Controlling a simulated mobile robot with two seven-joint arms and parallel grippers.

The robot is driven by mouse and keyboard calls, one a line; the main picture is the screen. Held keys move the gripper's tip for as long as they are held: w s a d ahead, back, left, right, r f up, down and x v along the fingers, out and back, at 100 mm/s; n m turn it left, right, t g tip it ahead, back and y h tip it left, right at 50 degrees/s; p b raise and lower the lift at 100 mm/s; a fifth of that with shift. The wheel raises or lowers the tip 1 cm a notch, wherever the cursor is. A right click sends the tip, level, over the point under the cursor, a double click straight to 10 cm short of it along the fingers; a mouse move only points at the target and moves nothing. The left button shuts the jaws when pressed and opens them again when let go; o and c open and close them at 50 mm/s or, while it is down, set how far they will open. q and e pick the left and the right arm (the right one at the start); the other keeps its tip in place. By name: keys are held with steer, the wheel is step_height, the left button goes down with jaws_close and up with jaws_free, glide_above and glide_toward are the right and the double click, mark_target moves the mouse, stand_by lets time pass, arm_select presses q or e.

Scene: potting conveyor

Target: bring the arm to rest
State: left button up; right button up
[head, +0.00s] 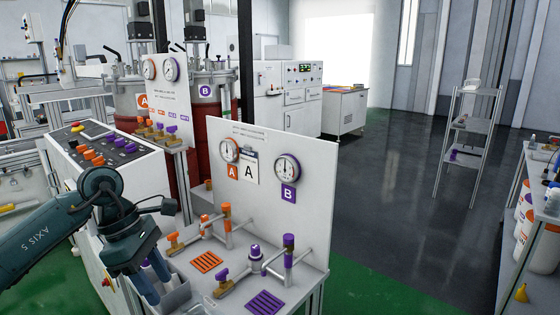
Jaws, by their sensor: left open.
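My left arm comes in from the left. Its gripper (150,285) points down at the near left corner of the valve stand (325,268), with blue fingers standing apart. Nothing shows between the fingers. A grey bin (178,297) is right beside the fingers; whether they touch it I cannot tell. My right gripper is not in the picture.
The stand carries orange valves (228,220), purple valves (288,242) and an upright white gauge panel (262,200). A control console (105,160) stands behind my arm. A wire shelf (470,125) and a side bench (520,215) are at right. The dark floor (390,190) between is clear.

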arm_select(q)
steer(key=s+d+n+t+h+p, duration=0.1)
steer(key=s+d+n+t+h, duration=0.15)
steer(key=d+n+h, duration=0.65)
steer(key=s+d+n+t+h+p, duration=0.1)
steer(key=s+d+n+h, duration=0.35)
steer(key=d+h, duration=0.5)
steer(key=a+f+n+t+y, duration=0.3)
steer(key=f+n+t+y, duration=0.3)
steer(key=n, duration=0.8)
steer(key=a+f+n+t+y, duration=0.3)
steer(key=f+n+t+y, duration=0.35)
steer(key=n, duration=0.65)
steer(key=s+a+f+n+g+y, duration=0.2)
steer(key=s+f+n+y, duration=0.1)
steer(key=s+f+n, duration=0.2)
steer(key=s+a+f+n+g+y+p, duration=0.1)
steer(key=s+a+f+n+g+y, duration=0.1)
steer(key=s+f+n, duration=0.3)
steer(key=shift+s+a+f+g+y, duration=0.3)
steer(key=shift+s+f+g+y, duration=0.1)
steer(key=shift+s+f+y, duration=0.35)
